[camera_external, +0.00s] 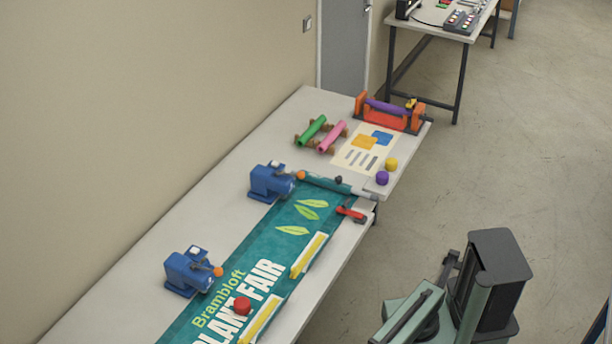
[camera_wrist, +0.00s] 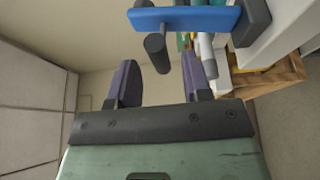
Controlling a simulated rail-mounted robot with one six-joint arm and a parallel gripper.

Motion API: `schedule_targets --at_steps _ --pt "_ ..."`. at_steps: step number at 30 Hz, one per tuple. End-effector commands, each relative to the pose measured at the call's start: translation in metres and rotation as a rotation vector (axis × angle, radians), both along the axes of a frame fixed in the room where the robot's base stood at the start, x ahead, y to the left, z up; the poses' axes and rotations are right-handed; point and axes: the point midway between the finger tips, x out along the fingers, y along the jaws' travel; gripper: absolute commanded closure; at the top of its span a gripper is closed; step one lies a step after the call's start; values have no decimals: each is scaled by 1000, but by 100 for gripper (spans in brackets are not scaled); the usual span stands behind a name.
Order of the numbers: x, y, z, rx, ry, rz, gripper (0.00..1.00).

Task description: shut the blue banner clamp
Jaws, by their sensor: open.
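The blue banner clamp shows at the top of the wrist view as a blue bar (camera_wrist: 185,18) with a dark block at its right end. A dark rod with a thick round end (camera_wrist: 157,52) hangs from the bar. My gripper (camera_wrist: 160,68) is open, its two dark purple fingers apart. The rod's end appears between the fingertips in the picture; whether they touch cannot be told. In the external view I cannot make out the blue clamp or my fingers. The banner (camera_external: 262,245) lies flat along the table, reading "Brambloft Plant Fair".
A red clamp (camera_external: 350,212) sits at the table's (camera_external: 225,160) front edge. Two blue presses (camera_external: 187,272) with orange knobs stand along the back. A red cylinder (camera_external: 242,306) and yellow-white strips (camera_external: 309,256) lie on the banner. An orange roller machine (camera_external: 388,112) stands at the far end.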

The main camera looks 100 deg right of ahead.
Motion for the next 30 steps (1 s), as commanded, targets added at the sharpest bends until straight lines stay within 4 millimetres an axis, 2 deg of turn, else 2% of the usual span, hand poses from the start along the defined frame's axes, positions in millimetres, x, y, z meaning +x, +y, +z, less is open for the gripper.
schedule_targets --at_steps 1,4,13,22,30 --pt "11 -1 0 0 0 -2 55" --pt "24 -4 0 0 0 -1 55" --pt "29 -6 0 0 1 -1 55" --pt "28 -6 0 0 1 -1 100" --pt "30 -8 1 3 3 -3 100"
